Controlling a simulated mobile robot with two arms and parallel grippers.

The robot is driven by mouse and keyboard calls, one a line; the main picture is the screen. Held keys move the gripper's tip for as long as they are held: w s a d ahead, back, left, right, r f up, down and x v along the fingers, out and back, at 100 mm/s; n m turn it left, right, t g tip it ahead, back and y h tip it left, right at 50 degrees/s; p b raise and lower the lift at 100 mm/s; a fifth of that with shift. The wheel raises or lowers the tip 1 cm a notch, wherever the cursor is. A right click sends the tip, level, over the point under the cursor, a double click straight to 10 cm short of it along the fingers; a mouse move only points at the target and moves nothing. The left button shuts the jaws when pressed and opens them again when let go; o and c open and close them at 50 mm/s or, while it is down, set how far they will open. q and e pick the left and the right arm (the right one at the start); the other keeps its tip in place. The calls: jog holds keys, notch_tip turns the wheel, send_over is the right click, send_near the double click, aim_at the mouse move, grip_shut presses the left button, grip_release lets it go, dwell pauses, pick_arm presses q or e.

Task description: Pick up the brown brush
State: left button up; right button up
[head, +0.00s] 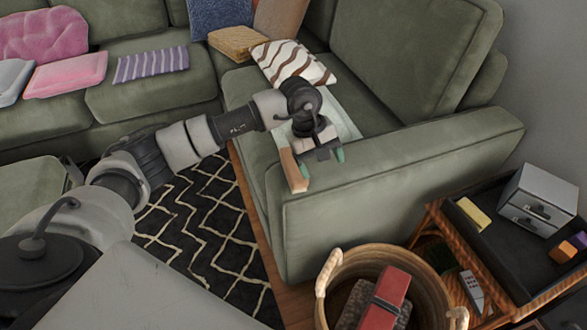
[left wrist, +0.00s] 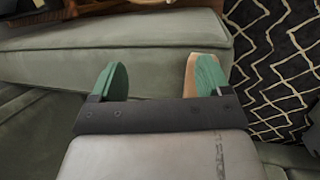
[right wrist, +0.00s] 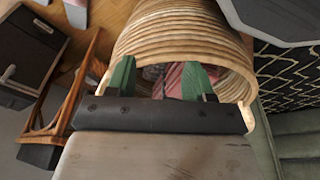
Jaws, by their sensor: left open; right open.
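The space between the left fingers (left wrist: 160,80) looks empty. My right gripper (right wrist: 160,78) is open in front of a wicker basket, seen only in the right wrist view.
The wicker basket (head: 345,270) holds a red item (head: 387,298) with a dark band. A wooden side table with a black tray (head: 500,255) stands at right, carrying a small drawer box (head: 537,199). Cushions lie on the sofa (head: 400,60). A patterned black rug (head: 205,235) covers the floor.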

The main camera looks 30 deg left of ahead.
aim_at(294, 164)
pick_arm(q)
jog(key=a+y, duration=0.1)
jog(key=a, duration=0.1)
jog(key=a+r+y, duration=0.1)
jog(key=a, duration=0.2)
jog(key=w+a+y, duration=0.1)
jog(key=a, duration=0.1)
jog(key=shift+a+r+m+y, duration=0.2)
jog(key=shift+m+y, duration=0.1)
jog(key=shift+y, duration=0.1)
jog(key=shift+a+f, duration=0.1)
jog(key=shift+f, duration=0.25)
notch_tip(294, 164, down, 4)
jog(key=shift+r, duration=0.1)
jog(key=f, duration=0.3)
jog(key=f+b, duration=0.1)
jog(key=f, duration=0.1)
jog(key=shift+w+f, duration=0.15)
jog(key=shift+w, duration=0.2)
jog(key=shift+f, duration=0.3)
jog(key=c, duration=1)
jog(key=shift+c, duration=0.2)
pick_arm(e)
jog(key=r, duration=0.1)
jog(key=w+r, duration=0.1)
jog(key=r, duration=0.1)
jog(key=shift+a+r, duration=0.1)
pick_arm(q)
jog(key=shift+r, duration=0.15)
